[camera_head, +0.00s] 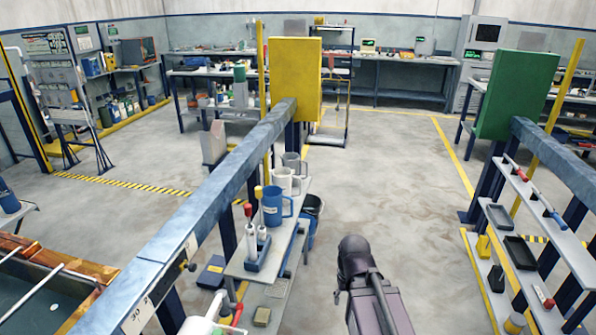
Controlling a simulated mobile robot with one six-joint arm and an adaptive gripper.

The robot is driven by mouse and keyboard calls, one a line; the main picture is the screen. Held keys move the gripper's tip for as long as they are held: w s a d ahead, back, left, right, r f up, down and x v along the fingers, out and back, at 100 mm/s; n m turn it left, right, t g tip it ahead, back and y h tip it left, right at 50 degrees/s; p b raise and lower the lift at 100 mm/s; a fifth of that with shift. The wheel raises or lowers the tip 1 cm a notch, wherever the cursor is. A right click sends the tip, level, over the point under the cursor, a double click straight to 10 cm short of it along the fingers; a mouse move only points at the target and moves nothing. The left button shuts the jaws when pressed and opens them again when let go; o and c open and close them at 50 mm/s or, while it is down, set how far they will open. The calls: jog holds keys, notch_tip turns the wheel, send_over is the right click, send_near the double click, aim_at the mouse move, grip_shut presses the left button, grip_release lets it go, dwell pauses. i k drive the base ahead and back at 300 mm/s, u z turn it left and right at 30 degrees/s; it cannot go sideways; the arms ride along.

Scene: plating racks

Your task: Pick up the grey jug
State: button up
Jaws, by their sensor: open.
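The grey jug (292,165) stands upright at the far end of a narrow grey shelf (248,272) beside the long blue beam. A white jug (281,183) stands just in front of it and hides its lower part. A blue jug (272,207) with its handle to the right stands nearer on the same shelf. My dark arm rises from the bottom edge, right of the shelf and apart from the jugs. The fingers of my gripper do not show.
A holder with red- and yellow-topped tools (254,250) stands on the shelf's near end. A dark bucket (312,208) is right of the shelf. The blue beam (209,187) runs along its left. Open floor (400,190) lies between the two racks.

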aim_at(295, 171)
jog(key=i, duration=0.9)
jog(key=u, duration=0.05)
